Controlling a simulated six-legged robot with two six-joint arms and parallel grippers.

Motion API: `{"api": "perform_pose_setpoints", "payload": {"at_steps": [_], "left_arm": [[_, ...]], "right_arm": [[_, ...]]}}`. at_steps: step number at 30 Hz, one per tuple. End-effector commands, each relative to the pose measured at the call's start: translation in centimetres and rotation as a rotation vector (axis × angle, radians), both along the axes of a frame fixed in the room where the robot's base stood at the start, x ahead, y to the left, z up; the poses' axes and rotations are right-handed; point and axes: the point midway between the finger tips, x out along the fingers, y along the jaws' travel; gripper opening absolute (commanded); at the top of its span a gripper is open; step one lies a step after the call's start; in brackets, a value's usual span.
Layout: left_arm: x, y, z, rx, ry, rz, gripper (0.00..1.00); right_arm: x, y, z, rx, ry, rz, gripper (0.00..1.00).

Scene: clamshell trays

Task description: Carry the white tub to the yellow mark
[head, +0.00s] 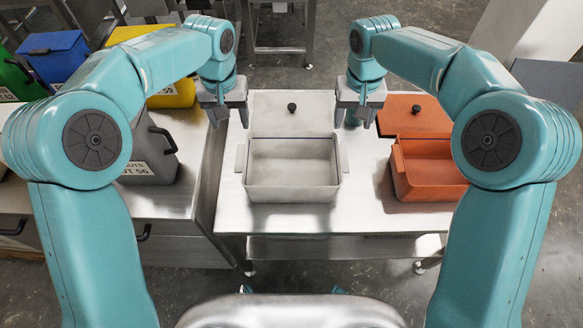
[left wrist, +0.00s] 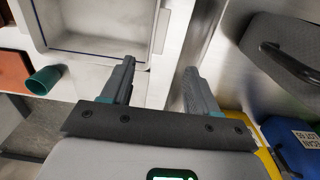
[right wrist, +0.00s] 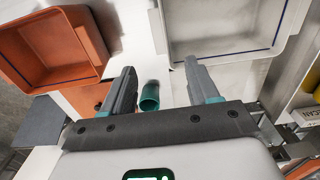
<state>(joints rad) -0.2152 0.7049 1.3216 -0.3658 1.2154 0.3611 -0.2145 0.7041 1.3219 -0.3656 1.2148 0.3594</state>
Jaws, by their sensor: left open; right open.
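The white tub (head: 292,192) stands upright on the metal table, with its lid open behind it and a black knob (head: 292,107) on the lid. It looks empty, with a handle on each side. My left gripper (head: 228,115) is open and empty, above and behind the tub's left handle (head: 240,158). My right gripper (head: 361,113) is open and empty, above and behind the right handle (head: 344,158). Neither touches the tub. The tub also shows in the left wrist view (left wrist: 95,28) and the right wrist view (right wrist: 225,28). I cannot make out a yellow mark.
An orange tub (head: 428,182) with an open lid stands to the right on the table. A small teal cup (right wrist: 149,97) stands near my right gripper. A grey bin (head: 148,155), a blue bin (head: 55,52) and yellow bins (head: 172,95) are at the left. Table in front of the tub is clear.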

Motion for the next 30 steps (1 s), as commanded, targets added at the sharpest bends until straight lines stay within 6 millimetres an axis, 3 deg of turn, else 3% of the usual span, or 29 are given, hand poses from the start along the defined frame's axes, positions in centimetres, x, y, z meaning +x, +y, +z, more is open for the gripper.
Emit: {"api": "perform_pose_setpoints", "payload": {"at_steps": [5,21,30], "left_arm": [[-0.1,0.0,-2.3,0.001,0.004,-0.002,0.60],[0.2,0.0,-12.9,0.000,0.004,0.000,0.60],[0.3,0.0,-15.8,-0.001,0.000,-0.001,0.60]], "right_arm": [[-0.1,0.0,-2.3,-0.002,0.005,0.001,0.60],[0.2,0.0,-12.9,-0.001,0.005,-0.001,0.60],[0.3,0.0,-15.9,-0.001,0.002,0.000,0.60]]}}
